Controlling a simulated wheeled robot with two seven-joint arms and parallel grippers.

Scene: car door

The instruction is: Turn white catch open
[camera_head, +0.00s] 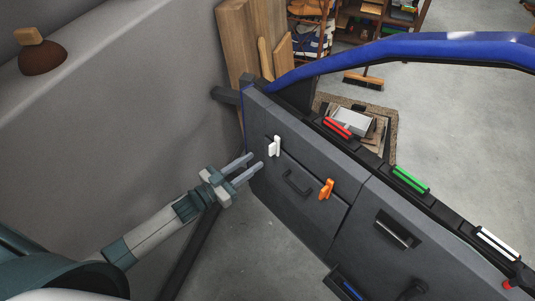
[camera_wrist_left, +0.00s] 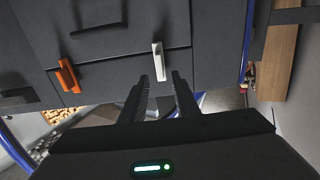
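The white catch (camera_head: 275,146) is a small handle on the upper left part of the grey car door panel (camera_head: 300,222). It stands nearly upright in the head view. In the left wrist view the white catch (camera_wrist_left: 159,62) appears just beyond the fingertips, roughly between them. My left gripper (camera_head: 253,168) is open and empty, a short way to the left of and below the catch, apparently not touching it. Its two fingers also show in the left wrist view (camera_wrist_left: 160,85), spread apart. My right gripper is not in view.
An orange catch (camera_head: 326,188) and a dark pull handle (camera_head: 297,184) sit on the same panel, right of the white catch. Red (camera_head: 338,128), green (camera_head: 410,179) and white (camera_head: 497,243) bars line the door's top. A grey wall stands left; bare floor lies below.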

